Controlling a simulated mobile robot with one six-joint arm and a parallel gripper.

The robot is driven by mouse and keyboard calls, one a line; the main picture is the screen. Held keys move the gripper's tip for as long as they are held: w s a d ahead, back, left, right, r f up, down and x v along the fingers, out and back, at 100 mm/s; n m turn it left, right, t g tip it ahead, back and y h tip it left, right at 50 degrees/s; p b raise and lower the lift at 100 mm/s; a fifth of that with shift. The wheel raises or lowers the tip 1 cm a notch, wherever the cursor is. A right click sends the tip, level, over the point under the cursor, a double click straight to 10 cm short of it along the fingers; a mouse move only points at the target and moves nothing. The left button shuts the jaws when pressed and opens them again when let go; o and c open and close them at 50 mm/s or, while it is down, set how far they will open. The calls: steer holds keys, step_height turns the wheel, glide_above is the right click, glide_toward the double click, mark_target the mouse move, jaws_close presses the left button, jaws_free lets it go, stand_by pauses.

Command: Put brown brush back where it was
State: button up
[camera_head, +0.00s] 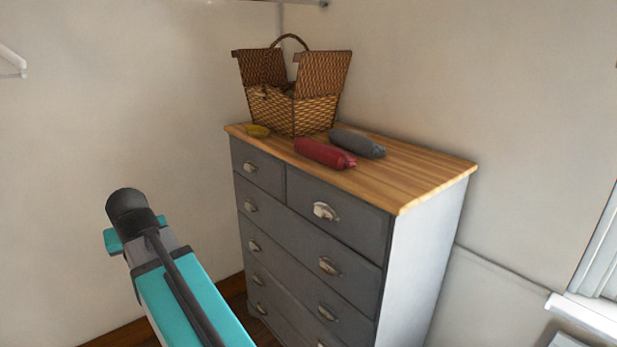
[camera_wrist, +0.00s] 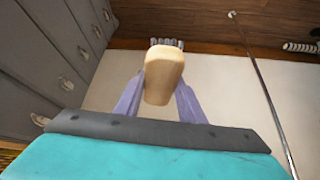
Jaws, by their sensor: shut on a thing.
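In the wrist view, my gripper (camera_wrist: 160,92) is shut on a tan-brown brush (camera_wrist: 164,72), one finger on each side of it. A row of grey tufts shows at the brush's far end. The brush is clear of any surface that I can make out. In the head view, only my teal arm shows at the lower left; the gripper and brush are hidden there.
A grey dresser (camera_head: 344,238) with a wooden top (camera_head: 400,178) stands at the centre. The top's right part is clear.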

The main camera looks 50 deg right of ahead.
steer(key=s+d+r+m+g+h, duration=0.1)
steer(key=s+d+r+m, duration=0.25)
steer(key=d, duration=0.45)
steer(key=s+d+r+m+g+h, duration=0.25)
steer(key=s+d, duration=0.25)
steer(key=d, duration=0.3)
steer(key=s+d+r+m+g, duration=0.1)
steer(key=s+d+r+m, duration=0.3)
steer(key=d, duration=0.4)
steer(key=s+d+r+m+g, duration=0.2)
steer(key=s+d+r+m, duration=0.1)
steer(key=s, duration=0.5)
steer(key=s+d+r+m+g, duration=0.1)
steer(key=s+d+r+m, duration=0.3)
steer(key=s+d, duration=0.2)
steer(key=s+d+r+m+g, duration=0.2)
steer(key=s+d+r+m, duration=0.2)
steer(key=s, duration=0.7)
steer(key=shift+d+g+y+p, duration=0.3)
steer(key=shift+d+g+y, duration=0.05)
steer(key=shift+d, duration=0.25)
